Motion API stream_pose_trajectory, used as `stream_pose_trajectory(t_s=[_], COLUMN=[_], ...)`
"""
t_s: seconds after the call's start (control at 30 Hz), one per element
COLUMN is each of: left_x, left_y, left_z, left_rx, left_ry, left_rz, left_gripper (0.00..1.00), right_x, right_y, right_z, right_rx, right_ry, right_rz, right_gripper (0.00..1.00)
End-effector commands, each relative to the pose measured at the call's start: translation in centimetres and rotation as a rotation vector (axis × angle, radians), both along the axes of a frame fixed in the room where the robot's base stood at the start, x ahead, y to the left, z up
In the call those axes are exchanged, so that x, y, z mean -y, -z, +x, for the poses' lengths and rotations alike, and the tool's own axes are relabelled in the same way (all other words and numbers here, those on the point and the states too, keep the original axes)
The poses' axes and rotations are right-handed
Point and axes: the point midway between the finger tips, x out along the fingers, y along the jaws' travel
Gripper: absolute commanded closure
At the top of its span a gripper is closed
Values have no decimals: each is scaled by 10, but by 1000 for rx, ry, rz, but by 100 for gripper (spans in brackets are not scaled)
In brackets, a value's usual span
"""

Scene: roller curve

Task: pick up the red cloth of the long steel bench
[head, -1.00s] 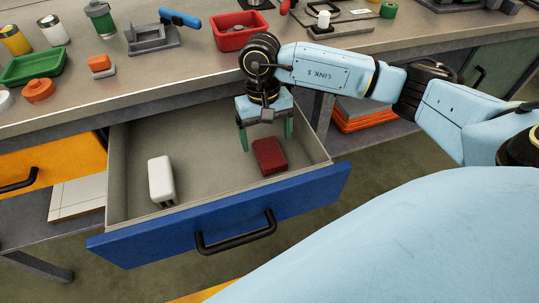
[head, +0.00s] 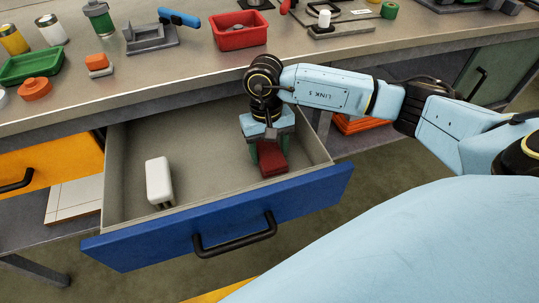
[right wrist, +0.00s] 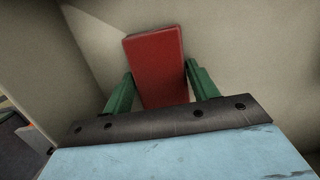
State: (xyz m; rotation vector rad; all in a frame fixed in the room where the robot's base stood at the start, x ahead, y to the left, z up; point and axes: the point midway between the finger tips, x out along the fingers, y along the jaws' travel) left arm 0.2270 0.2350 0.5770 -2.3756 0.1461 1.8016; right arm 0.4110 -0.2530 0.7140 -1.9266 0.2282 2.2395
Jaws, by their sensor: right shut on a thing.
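The red cloth (head: 272,163), a folded block-like piece, is inside the open blue-fronted drawer (head: 150,242) under the steel bench (head: 190,78), toward the drawer's right side. My right gripper (head: 268,152) reaches down into the drawer from above, with its green fingers shut on the cloth. In the right wrist view the cloth (right wrist: 158,62) sits between the two fingers, its far end sticking out past them. I cannot tell whether it still touches the drawer floor. My left gripper is not in view.
A white rounded object (head: 159,181) stands at the drawer's left. On the bench above are a red bin (head: 240,42), a green tray (head: 32,69), an orange knob-like part (head: 35,89) and a vise-like block (head: 150,38). The drawer's middle is free.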

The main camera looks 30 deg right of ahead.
Motion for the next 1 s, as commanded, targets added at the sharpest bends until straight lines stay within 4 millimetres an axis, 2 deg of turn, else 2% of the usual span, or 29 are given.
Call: stream_pose_trajectory(t_s=[0.23, 0.33, 0.7, 0.83, 1.0], left_x=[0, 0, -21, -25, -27], left_y=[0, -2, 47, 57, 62], left_z=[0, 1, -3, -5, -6], left_rx=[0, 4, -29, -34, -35], left_ry=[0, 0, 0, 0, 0], left_rz=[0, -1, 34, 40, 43], left_gripper=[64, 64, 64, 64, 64], right_x=[0, 0, 0, 0, 0], right_y=[-1, -9, -79, -94, -101], right_z=[0, 1, 1, 1, 0], right_rx=[1, 2, 4, 2, 1], right_ry=[0, 0, 0, -1, 0], right_rz=[0, 0, 0, 1, 0], right_gripper=[64, 64, 64, 64, 64])
